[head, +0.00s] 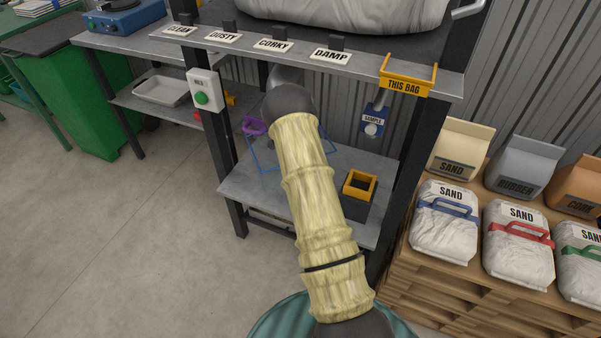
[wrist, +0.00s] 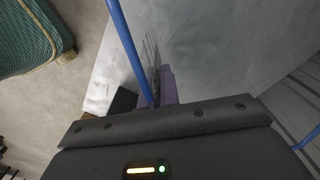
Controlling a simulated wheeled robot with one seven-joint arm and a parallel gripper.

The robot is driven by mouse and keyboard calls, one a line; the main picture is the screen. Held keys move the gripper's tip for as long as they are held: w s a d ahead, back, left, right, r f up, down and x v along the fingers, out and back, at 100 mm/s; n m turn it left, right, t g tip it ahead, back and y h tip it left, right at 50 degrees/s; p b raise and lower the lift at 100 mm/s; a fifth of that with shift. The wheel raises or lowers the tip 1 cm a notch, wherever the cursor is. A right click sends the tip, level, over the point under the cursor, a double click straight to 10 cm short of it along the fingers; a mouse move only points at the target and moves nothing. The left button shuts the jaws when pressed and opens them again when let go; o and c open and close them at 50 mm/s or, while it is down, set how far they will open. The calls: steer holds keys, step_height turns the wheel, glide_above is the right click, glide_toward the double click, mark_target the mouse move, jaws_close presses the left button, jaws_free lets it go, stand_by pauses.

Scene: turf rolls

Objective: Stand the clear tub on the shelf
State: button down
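The clear tub shows as a thin blue rim (head: 259,160) over the grey shelf (head: 240,185), under the hopper, in the head view. Its clear walls barely show, and I cannot tell whether its base touches the shelf. A purple piece (head: 255,127) shows at the rim's back left. My arm crosses in front of the tub and hides my gripper in the head view. In the wrist view, my gripper's dark body fills the bottom. A purple piece (wrist: 169,85) juts out beyond it, beside the tub's blue rim (wrist: 130,50). My fingertips are not clearly visible.
A dark block with a yellow frame (head: 360,184) stands on the shelf's right. A blue SAMPLE fixture (head: 372,122) hangs above. A dark post (head: 220,150) bounds the left. Sand bags (head: 446,222) on a pallet stand at right. Floor at left is clear.

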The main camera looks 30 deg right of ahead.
steer(key=shift+w+d, duration=0.2)
steer(key=shift+d, duration=0.05)
steer(key=shift+w+d+f, duration=0.1)
steer(key=shift+f, duration=0.75)
steer(key=shift+w+d+f, duration=0.1)
steer(key=shift+f, duration=0.85)
steer(key=c, duration=1.6)
jaws_free()
steer(key=shift+s, duration=0.1)
steer(key=shift+c, duration=0.2)
step_height(320, 180, up, 8)
steer(key=shift+f, duration=0.15)
